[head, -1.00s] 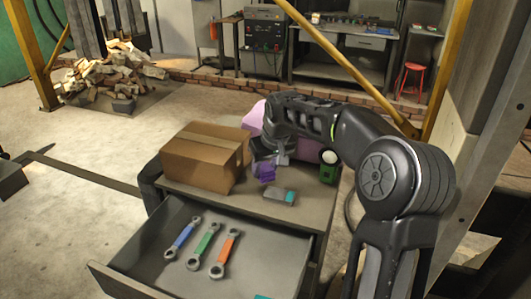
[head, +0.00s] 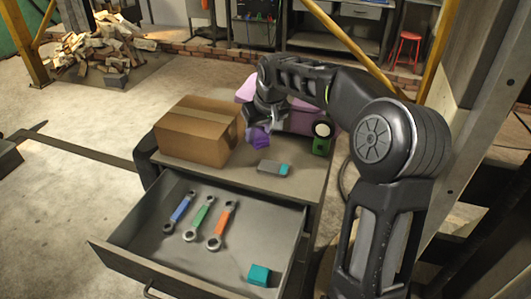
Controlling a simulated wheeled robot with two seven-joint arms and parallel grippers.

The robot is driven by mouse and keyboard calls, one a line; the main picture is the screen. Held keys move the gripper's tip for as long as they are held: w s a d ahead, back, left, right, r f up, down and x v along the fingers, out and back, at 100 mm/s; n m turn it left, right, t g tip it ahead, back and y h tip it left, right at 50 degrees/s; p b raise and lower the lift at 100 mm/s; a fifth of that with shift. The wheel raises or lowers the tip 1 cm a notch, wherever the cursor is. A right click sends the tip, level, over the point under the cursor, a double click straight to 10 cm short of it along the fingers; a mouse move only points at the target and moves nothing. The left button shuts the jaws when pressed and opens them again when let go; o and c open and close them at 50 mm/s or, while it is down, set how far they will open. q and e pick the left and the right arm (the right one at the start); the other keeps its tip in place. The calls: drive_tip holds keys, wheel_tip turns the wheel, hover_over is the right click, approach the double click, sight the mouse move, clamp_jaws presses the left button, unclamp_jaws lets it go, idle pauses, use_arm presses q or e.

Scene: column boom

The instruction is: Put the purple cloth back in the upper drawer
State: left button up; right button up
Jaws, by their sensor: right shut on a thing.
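The purple cloth (head: 259,138) is a small crumpled piece at the back of the cabinet top, to the right of the cardboard box. My right gripper (head: 262,126) is shut on it from above. I cannot tell whether the cloth still touches the cabinet top. The upper drawer (head: 133,258) is pulled open in front. Inside it are a blue wrench (head: 181,212), a green wrench (head: 200,217), an orange wrench (head: 222,224) and a teal box (head: 259,274). My left gripper is not in view.
The cardboard box (head: 195,137) stands left on the cabinet top (head: 235,178). A grey and teal object (head: 274,168) lies near the front. A green item (head: 321,146) and a pink object (head: 298,120) are at the back right. The drawer's right middle is clear.

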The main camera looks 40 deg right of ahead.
drive_tip(key=s+a+f, duration=0.1)
drive_tip(key=a+f, duration=0.2)
drive_tip(key=a, duration=0.4)
drive_tip(key=s+a+f+n, duration=0.1)
drive_tip(key=s+a+f, duration=0.1)
drive_tip(key=a+f, duration=0.2)
drive_tip(key=s+a+f+n, duration=0.1)
drive_tip(key=a+f, duration=0.3)
drive_tip(key=a, duration=0.7)
drive_tip(key=shift+s+y, duration=0.25)
drive_tip(key=shift+y, duration=0.15)
drive_tip(key=shift+a+r, duration=0.1)
drive_tip(key=shift+r, duration=0.1)
